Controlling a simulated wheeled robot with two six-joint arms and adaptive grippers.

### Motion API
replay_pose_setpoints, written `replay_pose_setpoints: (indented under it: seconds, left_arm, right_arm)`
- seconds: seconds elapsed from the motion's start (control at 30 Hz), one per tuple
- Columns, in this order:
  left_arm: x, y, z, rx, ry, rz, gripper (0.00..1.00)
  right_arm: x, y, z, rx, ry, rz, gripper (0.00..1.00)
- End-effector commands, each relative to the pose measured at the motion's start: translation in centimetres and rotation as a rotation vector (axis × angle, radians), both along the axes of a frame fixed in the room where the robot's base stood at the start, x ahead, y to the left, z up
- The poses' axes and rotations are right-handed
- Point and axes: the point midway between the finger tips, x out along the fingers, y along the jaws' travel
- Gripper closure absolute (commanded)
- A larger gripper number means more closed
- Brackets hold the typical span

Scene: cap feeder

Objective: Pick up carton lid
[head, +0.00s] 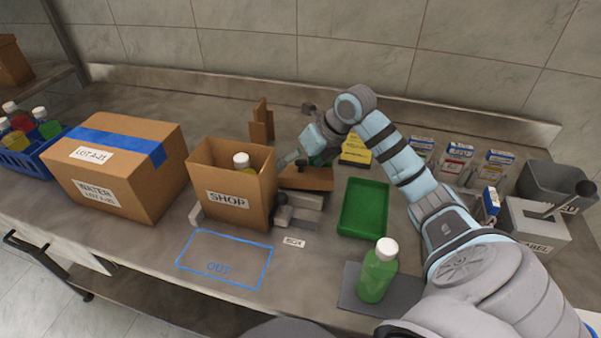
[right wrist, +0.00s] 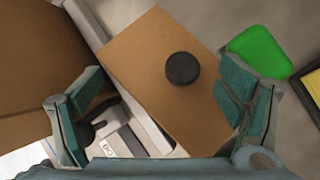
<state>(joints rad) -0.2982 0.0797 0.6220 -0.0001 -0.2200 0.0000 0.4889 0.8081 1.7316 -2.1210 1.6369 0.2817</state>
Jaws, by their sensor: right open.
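The carton lid (head: 308,180) is a flat brown cardboard panel lying right of the open SHOP carton (head: 228,203), by a grey fixture (head: 303,212). In the right wrist view the lid (right wrist: 150,65) has a round black knob (right wrist: 182,68) on top. My right gripper (head: 302,157) is over the lid's far side in the head view. In the right wrist view its fingers (right wrist: 160,108) are spread wide, with the lid between and below them and nothing held. Whether a finger touches the lid I cannot tell. My left gripper is not in view.
A bottle with a white cap (head: 242,161) stands in the SHOP carton. A green tray (head: 363,208) and a green bottle (head: 377,272) stand to the right. A closed WATER carton (head: 120,165) is at left. The blue OUT outline (head: 225,258) is empty.

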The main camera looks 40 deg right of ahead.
Motion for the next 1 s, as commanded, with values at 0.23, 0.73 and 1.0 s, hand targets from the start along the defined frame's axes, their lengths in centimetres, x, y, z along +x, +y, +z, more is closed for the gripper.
replay_pose_setpoints:
  seconds: [0.23,0.73,1.0]
  left_arm:
    - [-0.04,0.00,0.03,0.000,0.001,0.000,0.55]
    - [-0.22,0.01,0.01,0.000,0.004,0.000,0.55]
    - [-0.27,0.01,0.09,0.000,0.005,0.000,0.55]
  right_arm:
    - [0.04,0.03,0.09,-0.001,-0.001,0.001,0.28]
    - [0.03,0.03,0.12,-0.001,-0.001,0.001,1.00]
    - [0.05,0.02,0.50,-0.001,-0.002,0.000,1.00]
